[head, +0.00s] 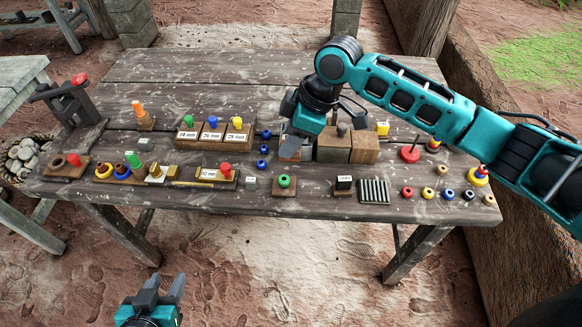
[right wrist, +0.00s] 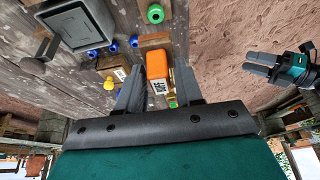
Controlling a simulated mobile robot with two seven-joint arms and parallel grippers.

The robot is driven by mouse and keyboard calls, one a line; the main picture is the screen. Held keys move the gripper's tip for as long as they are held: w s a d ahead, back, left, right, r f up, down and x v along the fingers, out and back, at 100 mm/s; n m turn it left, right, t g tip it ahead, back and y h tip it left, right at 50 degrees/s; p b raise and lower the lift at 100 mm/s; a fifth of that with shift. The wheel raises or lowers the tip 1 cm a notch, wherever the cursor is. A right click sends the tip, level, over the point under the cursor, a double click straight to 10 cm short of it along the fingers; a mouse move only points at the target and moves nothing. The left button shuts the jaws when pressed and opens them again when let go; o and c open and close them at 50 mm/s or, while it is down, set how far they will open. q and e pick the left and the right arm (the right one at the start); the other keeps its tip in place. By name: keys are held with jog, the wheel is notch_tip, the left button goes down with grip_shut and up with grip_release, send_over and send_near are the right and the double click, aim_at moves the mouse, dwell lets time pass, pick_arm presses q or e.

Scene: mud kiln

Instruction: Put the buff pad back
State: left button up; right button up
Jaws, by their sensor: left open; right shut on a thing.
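The buff pad (right wrist: 157,66) is an orange block with a white label that seems to read "BUFF". In the right wrist view it sits between the fingers of my right gripper (right wrist: 158,92), which is shut on it. In the head view my right gripper (head: 298,128) is over the middle of the table, left of the brown blocks. An orange-brown patch shows under it there; I cannot tell whether that is the pad. My left gripper (head: 163,284) is open and empty in front of the table; it also shows in the right wrist view (right wrist: 280,66).
Brown blocks (head: 365,148) stand right of the right gripper. A grey square box (right wrist: 76,26) lies near it in the wrist view. Blue beads (head: 263,149) and a labelled block row (head: 205,142) are to the left. Loose rings (head: 427,193) lie at the right front.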

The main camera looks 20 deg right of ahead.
jog(key=s+d+r, duration=0.2)
jog(key=d+r, duration=0.5)
jog(key=f+b, duration=0.1)
jog(key=f, duration=1.1)
jog(key=f+b, duration=0.1)
jog(key=f, duration=0.6)
jog(key=shift+w+a+b, duration=0.2)
jog(key=shift+w+b, duration=0.05)
jog(key=shift+b, duration=0.1)
jog(key=o, duration=0.4)
jog(key=shift+f, duration=0.1)
jog(key=o, duration=0.4)
jog(key=shift+o, duration=0.2)
